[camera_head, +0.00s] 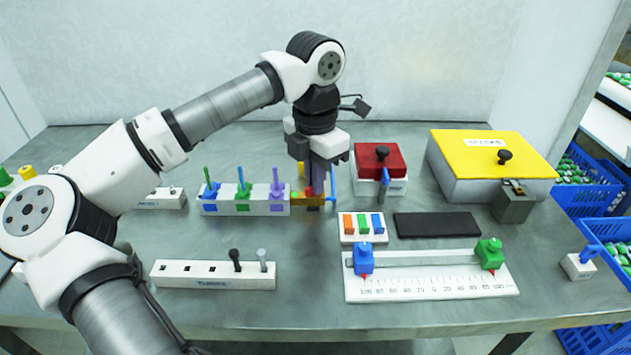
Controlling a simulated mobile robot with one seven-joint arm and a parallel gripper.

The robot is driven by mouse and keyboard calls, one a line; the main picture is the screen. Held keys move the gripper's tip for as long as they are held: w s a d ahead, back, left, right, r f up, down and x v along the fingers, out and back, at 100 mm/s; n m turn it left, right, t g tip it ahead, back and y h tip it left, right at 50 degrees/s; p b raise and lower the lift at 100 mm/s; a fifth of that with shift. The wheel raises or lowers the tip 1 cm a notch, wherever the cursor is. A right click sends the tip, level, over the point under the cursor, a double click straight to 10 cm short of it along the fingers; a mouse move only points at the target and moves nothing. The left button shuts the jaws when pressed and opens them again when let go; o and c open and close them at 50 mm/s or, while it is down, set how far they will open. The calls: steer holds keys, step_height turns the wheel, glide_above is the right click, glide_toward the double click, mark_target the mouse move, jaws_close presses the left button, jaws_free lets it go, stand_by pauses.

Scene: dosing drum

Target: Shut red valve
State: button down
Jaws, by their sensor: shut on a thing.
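My gripper (316,190) points straight down at the right end of the valve row, with its fingers shut on what seems to be a valve handle there. The fingers hide most of this handle, and I cannot make out its colour or angle. An orange-brown piece (299,199) shows at the base beside the fingers. No valve shows clearly as red.
A box with a red lid (368,160) stands close to the right of my gripper, and a yellow-lidded box (470,145) further right. In front are a switch panel (361,238), a black pad (437,225), a slider scale (430,289) and a socket strip (190,281).

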steer(key=shift+n, duration=0.5)
steer(key=c, duration=1.6)
jaws_free()
step_height(320, 180, up, 14)
